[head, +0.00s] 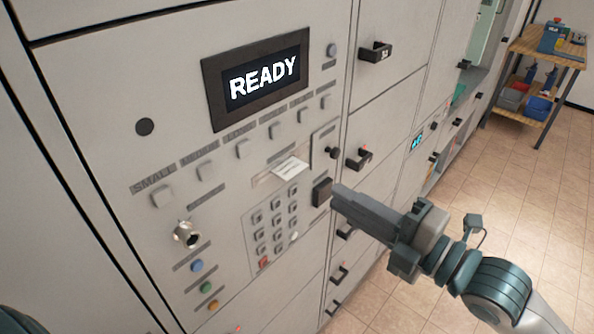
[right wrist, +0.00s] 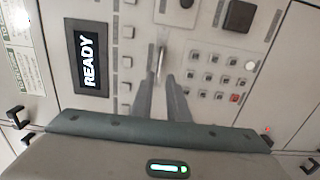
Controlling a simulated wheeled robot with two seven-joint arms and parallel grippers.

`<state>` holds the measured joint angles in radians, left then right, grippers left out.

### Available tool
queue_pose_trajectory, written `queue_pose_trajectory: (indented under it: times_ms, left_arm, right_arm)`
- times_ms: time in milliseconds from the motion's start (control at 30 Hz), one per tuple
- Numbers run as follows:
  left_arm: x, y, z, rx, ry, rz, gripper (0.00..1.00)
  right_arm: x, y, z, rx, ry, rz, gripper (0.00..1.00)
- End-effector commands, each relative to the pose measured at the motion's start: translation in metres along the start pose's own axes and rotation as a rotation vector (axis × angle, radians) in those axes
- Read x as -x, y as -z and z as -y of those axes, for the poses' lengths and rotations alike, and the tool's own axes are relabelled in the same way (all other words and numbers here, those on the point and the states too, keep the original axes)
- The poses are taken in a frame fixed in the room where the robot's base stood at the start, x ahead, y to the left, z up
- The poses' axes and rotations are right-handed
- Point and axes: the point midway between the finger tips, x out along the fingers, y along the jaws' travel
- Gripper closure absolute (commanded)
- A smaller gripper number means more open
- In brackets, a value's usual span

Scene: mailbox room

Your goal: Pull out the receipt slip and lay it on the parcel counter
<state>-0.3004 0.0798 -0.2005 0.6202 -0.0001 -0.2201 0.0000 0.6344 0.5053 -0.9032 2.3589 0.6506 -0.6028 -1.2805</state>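The receipt slip (head: 289,168) is a small white paper with faint print. It sticks out of a slot in the light grey panel, above the keypad. In the right wrist view the slip (right wrist: 157,62) shows nearly edge-on, just ahead of the fingers. My right gripper (head: 337,191) is in front of the panel, to the right of the slip. In the right wrist view its two fingers (right wrist: 159,84) are parted with an empty gap between them. My left gripper is out of view. A wooden-topped table (head: 548,48) stands far back right; I cannot tell whether it is the parcel counter.
A screen (head: 262,78) reading READY is above the slot. The keypad (head: 272,228), a black square (head: 322,191) and several buttons surround the slip. Locker doors with black handles (head: 375,52) continue to the right. The tiled floor (head: 500,180) at right is clear.

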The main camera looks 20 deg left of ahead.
Motion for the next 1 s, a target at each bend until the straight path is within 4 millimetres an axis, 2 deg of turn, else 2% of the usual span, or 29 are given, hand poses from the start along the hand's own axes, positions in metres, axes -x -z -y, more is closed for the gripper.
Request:
queue_pose_trajectory:
  times_ms: [367,1000]
  left_arm:
    - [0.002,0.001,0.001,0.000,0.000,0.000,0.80]
    - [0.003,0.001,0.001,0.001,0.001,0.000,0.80]
  right_arm:
    - [-0.018,0.000,-0.001,-0.002,-0.003,0.000,0.85]
    - [-0.088,-0.001,0.000,0.000,-0.001,0.000,0.85]
